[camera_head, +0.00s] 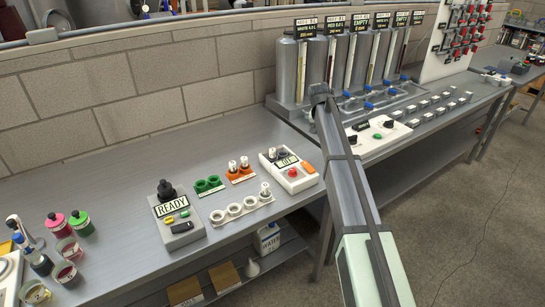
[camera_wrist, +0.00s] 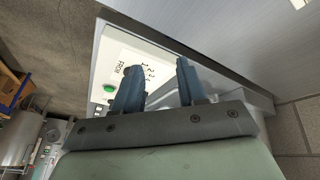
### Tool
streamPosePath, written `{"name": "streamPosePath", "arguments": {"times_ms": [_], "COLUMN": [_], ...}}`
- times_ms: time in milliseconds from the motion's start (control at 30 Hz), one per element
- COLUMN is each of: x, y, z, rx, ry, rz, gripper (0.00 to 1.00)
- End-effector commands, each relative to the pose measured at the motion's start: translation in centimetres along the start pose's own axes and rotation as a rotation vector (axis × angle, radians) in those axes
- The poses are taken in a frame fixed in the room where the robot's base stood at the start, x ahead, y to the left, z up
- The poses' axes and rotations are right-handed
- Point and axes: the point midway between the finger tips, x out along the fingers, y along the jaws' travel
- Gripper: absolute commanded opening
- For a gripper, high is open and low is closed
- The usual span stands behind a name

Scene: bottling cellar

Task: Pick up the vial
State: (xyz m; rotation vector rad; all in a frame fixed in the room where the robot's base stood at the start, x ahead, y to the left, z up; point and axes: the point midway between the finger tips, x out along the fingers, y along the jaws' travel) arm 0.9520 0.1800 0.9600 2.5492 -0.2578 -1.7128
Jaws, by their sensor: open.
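Small vials with white caps are visible in the camera_head view. Two vials (camera_head: 239,166) stand in an orange rack (camera_head: 242,176) on the bench, and one vial (camera_head: 265,190) stands at the right end of a white rack (camera_head: 240,211) with several round wells. I cannot tell which one the task means. My gripper (camera_wrist: 157,82) shows in the camera_wrist view with its two blue fingers apart and nothing between them. It faces a white panel (camera_wrist: 125,66) with a green button. No vial shows in that view.
A green rack (camera_head: 208,186), a READY box (camera_head: 178,217) and a white device with a red button (camera_head: 290,170) stand near the racks. Labelled steel tanks (camera_head: 290,70) line the back bench. Coloured jars (camera_head: 80,222) stand at left. The front bench has bare room.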

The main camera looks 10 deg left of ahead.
Motion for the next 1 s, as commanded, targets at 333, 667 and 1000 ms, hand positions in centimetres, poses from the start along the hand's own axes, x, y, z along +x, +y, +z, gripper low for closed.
{"name": "streamPosePath", "arguments": {"times_ms": [333, 667, 1000], "x": [-11.3, -12.8, -7.6], "y": [-14.6, -16.9, -17.6], "z": [6.0, 7.8, 9.1], "rx": [0.019, 0.018, 0.018], "ry": [-0.2, -0.247, -0.246], "rz": [-0.128, -0.144, -0.142], "gripper": [0.41, 0.41, 0.41]}}
